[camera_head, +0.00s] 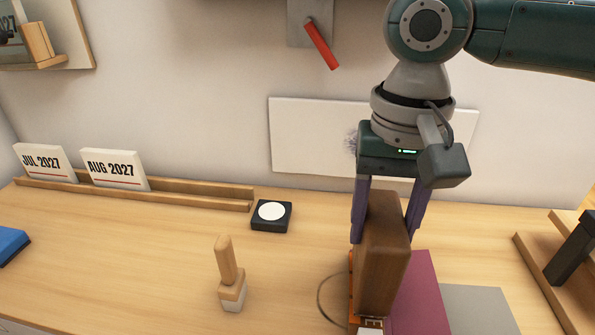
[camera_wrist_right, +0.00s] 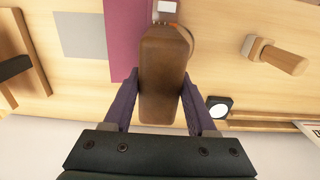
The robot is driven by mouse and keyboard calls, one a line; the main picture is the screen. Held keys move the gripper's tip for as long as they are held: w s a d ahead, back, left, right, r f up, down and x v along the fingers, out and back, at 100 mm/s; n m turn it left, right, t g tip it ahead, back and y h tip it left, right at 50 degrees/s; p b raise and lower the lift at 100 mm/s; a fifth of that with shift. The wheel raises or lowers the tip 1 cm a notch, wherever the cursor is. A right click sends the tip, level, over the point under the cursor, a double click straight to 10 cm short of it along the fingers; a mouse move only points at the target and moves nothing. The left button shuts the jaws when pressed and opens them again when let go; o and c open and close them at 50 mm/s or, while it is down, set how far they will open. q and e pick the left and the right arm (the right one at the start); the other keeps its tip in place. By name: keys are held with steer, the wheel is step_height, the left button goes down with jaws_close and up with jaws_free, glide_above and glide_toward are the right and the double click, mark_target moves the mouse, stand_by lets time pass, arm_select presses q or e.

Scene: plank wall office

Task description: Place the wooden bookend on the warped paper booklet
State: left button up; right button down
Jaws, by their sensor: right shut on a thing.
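The wooden bookend, a dark brown upright block (camera_head: 385,255), is between the fingers of my right gripper (camera_head: 388,215). The gripper is shut on it from above. In the right wrist view the bookend (camera_wrist_right: 162,80) fills the space between the fingers (camera_wrist_right: 160,108). A flat magenta sheet (camera_head: 424,295), seemingly the paper booklet, lies just right of the bookend and is partly hidden by it. It also shows in the right wrist view (camera_wrist_right: 125,40). I cannot tell any warp in it, or whether the bookend touches anything below. My left gripper is not in view.
An orange item with a white label (camera_head: 369,329) shows under the bookend's near end. A grey square (camera_head: 478,308) lies right of the magenta sheet. A wooden stamp (camera_head: 230,275) and black ink pad (camera_head: 271,215) stand left. A wooden rack (camera_head: 560,280) is at right.

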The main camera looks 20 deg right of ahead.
steer(key=shift+w+f, duration=0.1)
steer(key=shift+f, duration=0.2)
steer(key=shift+c, duration=1)
jaws_free()
steer(key=shift+f, duration=0.15)
step_height(320, 180, up, 12)
steer(key=shift+r+p, duration=0.15)
steer(key=shift+p, duration=0.65)
